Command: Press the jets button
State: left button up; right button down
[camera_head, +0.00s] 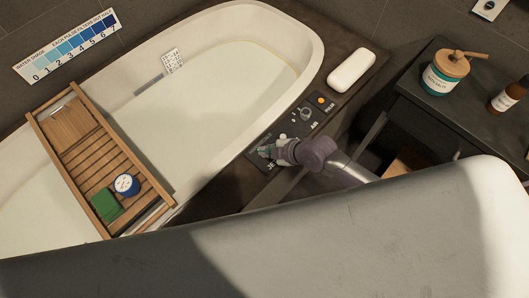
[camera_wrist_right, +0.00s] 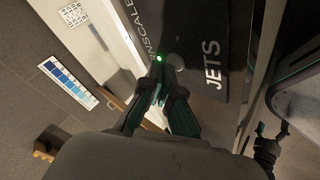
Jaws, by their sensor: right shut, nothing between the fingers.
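The dark control panel (camera_head: 291,130) lies on the tub's right rim. In the wrist view its surface carries the word JETS (camera_wrist_right: 211,64), with a round dark button (camera_wrist_right: 172,60) and a lit green light (camera_wrist_right: 159,58) beside the word. My right gripper (camera_head: 266,152) is at the panel's near end. It is shut and empty, and its tips (camera_wrist_right: 160,86) appear close to the round button; I cannot tell if they touch it. A dark, gripper-like part (camera_wrist_right: 267,145) at the lower right of the wrist view may be my left gripper; its fingers are unclear.
The bathtub (camera_head: 290,22) holds water, with a wooden caddy (camera_head: 70,125) across it. The panel also has an orange button (camera_head: 320,100) and a knob (camera_head: 305,114). A white bar (camera_head: 351,69) lies behind. A jar (camera_head: 445,75) and a brown bottle (camera_head: 508,95) stand on the dark counter.

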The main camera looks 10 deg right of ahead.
jog(key=shift+f, duration=0.3)
jog(key=shift+r, duration=0.1)
dwell(0.4)
jog(key=shift+r+p, duration=0.6)
jog(key=shift+r, duration=0.1)
jog(key=shift+r, duration=0.1)
notch_tip(320, 180, up, 5)
jog(key=p, duration=0.4)
jog(key=shift+p, duration=0.4)
